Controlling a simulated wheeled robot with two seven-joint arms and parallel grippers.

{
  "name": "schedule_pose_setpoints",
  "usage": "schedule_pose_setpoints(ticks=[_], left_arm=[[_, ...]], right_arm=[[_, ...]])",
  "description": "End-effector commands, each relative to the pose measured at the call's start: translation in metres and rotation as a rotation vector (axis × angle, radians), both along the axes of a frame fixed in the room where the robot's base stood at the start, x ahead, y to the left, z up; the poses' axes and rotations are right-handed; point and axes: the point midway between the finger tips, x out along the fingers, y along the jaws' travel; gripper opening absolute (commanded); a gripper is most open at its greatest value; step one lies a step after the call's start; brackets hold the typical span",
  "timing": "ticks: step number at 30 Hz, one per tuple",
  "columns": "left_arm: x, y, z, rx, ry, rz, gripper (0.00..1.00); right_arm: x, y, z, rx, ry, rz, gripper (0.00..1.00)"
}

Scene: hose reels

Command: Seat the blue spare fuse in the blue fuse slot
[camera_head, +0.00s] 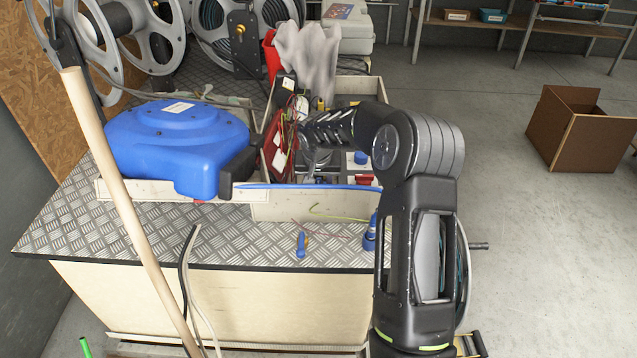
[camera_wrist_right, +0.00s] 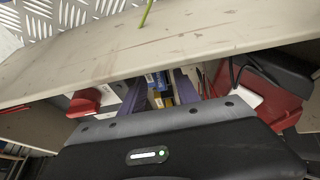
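My right arm reaches into an open pale bin (camera_head: 310,208) on the bench, and its gripper is mostly hidden there in the head view. In the right wrist view, the two fingers of my right gripper (camera_wrist_right: 162,92) stand apart, down inside the bin. Small blue (camera_wrist_right: 157,80) and yellow pieces show between or beyond the fingers, too small to identify. A round blue-topped part (camera_head: 361,157) sits in the bin to the right of the gripper. I cannot tell which blue piece is the fuse or where its slot is. My left gripper is out of view.
A large blue hose reel (camera_head: 178,140) stands left of the bin. The bin wall (camera_wrist_right: 180,45) is close to the gripper. A red case with wires (camera_head: 278,145) lies inside. A small blue item (camera_head: 300,243) lies on the bench's front strip. A cardboard box (camera_head: 580,130) stands on the floor.

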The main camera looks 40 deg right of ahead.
Motion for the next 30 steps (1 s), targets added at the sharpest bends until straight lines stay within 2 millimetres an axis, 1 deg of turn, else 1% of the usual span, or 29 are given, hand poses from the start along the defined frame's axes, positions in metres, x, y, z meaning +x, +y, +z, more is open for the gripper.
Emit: schedule_pose_setpoints(ticks=[3, 20, 30], left_arm=[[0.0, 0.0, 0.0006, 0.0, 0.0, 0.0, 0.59], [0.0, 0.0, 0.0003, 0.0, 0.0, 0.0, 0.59], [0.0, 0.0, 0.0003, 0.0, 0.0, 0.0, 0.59]], right_arm=[[0.0018, -0.0013, -0.0044, 0.0, -0.001, 0.0, 0.38], [0.0017, -0.0012, -0.0041, 0.0, -0.001, 0.0, 0.37], [0.0017, -0.0011, -0.0041, 0.0, -0.001, 0.0, 0.1]])
